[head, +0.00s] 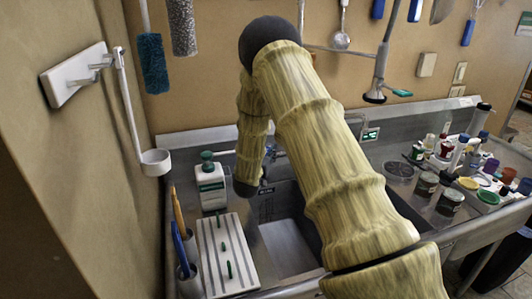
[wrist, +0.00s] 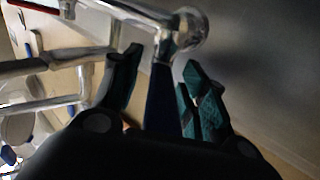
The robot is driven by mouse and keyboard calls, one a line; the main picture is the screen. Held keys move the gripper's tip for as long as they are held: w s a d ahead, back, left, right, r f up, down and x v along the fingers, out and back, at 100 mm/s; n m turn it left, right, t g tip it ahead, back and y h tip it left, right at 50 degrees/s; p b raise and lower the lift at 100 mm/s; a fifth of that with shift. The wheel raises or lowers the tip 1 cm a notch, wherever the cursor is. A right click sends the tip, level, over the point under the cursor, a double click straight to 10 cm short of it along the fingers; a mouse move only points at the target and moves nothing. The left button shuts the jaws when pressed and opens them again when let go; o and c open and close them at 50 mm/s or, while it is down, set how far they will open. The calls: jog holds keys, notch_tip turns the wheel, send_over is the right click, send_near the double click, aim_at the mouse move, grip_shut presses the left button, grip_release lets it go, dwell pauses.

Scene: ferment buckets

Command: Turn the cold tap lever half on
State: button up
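In the wrist view a dark blue lever (wrist: 160,98) extends from a chrome tap body (wrist: 186,30); its colour fits the cold tap lever. My gripper (wrist: 163,62) is open, with one finger on either side of the lever. Gaps show between the lever and both fingers, so they do not appear to grip it. The lever's near end is hidden behind the gripper's dark body.
A steel sink basin (head: 287,245) lies below my arm. A white bottle with a green cap (head: 210,187) and a ribbed white board (head: 224,255) stand left. Jars and bottles crowd the right counter, including a green-lidded jar (head: 488,198). Chrome pipes (wrist: 70,52) run left in the wrist view.

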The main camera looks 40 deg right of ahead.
jog(key=shift+a, duration=0.1)
jog(key=v, duration=1.2)
dwell(0.4)
